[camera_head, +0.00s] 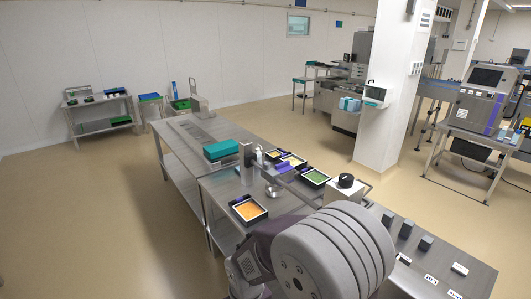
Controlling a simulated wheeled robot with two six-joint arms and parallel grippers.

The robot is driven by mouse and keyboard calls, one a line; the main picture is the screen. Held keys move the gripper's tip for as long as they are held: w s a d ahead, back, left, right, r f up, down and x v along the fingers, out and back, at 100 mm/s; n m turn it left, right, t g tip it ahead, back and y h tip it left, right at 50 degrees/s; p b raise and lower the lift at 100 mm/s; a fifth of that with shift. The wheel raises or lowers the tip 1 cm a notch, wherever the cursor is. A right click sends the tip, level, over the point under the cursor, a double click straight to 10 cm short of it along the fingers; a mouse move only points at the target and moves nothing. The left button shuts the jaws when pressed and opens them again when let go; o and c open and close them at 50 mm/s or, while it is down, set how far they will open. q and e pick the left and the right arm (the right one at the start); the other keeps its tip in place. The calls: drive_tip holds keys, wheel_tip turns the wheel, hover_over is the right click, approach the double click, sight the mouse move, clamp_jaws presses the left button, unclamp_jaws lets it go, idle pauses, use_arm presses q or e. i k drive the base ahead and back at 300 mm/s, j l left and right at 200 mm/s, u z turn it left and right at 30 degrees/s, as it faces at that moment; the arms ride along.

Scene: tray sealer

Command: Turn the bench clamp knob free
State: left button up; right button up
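A black round knob (346,181) sits on top of a pale block (346,193) at the right side of the steel bench (228,190). I cannot tell for sure whether this is the bench clamp knob. It looks upright, and its turn position is too small to read. A metal post (247,162) with a small silver disc (272,190) near its foot stands further left on the bench. Neither of my grippers can be made out. A large ribbed grey shape close to the camera covers the front middle of the bench and hides what lies behind it.
An orange-filled tray (248,210), a green-filled tray (315,178) and a yellow-filled tray (293,160) lie on the bench. A teal stack (221,149) stands behind. Several dark blocks (406,230) and white labels (459,269) are at right. A white pillar (387,100) rises beyond.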

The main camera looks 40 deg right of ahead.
sight(267, 165)
drive_tip(key=i+l+z, duration=0.2)
drive_tip(key=i, duration=0.25)
drive_tip(key=i+l+z, duration=0.15)
drive_tip(key=i, duration=0.35)
drive_tip(key=i+l+z, duration=0.2)
drive_tip(key=i, duration=0.3)
drive_tip(key=i+l, duration=0.25)
drive_tip(key=l, duration=0.1)
